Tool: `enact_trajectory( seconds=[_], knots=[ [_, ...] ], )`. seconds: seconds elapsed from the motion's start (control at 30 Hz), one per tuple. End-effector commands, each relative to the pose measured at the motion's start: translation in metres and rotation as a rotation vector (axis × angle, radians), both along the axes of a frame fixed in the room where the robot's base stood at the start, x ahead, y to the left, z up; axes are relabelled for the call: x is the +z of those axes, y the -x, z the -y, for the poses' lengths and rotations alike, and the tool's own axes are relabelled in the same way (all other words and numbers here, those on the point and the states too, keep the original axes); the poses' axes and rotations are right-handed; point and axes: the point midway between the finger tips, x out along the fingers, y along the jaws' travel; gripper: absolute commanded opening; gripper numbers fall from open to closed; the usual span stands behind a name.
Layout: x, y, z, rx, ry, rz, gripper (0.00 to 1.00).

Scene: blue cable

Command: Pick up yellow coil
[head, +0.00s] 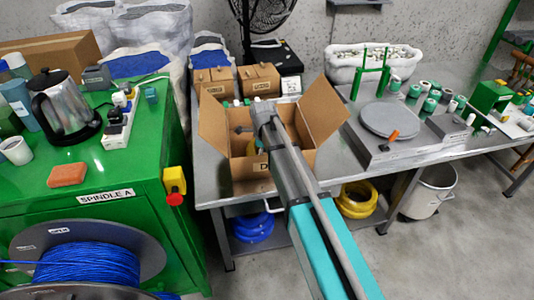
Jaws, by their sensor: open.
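A yellow coil (357,200) lies on the lower shelf under the grey workbench, right of my arm. Its rings look stacked, and my arm covers part of its left side. My arm reaches up from the bottom right, and its far end is over an open cardboard box (326,112) on the bench. My gripper's fingers do not show; the arm and box hide that area. A little yellow and green shows inside the box beside the arm, too small to identify.
A blue coil (252,227) lies on the same shelf to the left. A green cabinet (130,172) with a kettle (66,110) stands at left, above a blue cable spool (88,262). A grey bucket (430,190) stands right of the yellow coil. The front floor is clear.

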Motion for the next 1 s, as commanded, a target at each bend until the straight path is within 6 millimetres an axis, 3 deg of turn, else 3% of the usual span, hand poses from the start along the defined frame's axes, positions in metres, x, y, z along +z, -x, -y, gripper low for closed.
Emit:
enact_trajectory(
  seconds=[0.7,1.0],
  knots=[
    [-0.045,0.003,0.004,0.001,0.0,0.0,0.69],
    [-0.052,0.003,0.003,0.002,0.0,0.0,0.69]
  ],
)
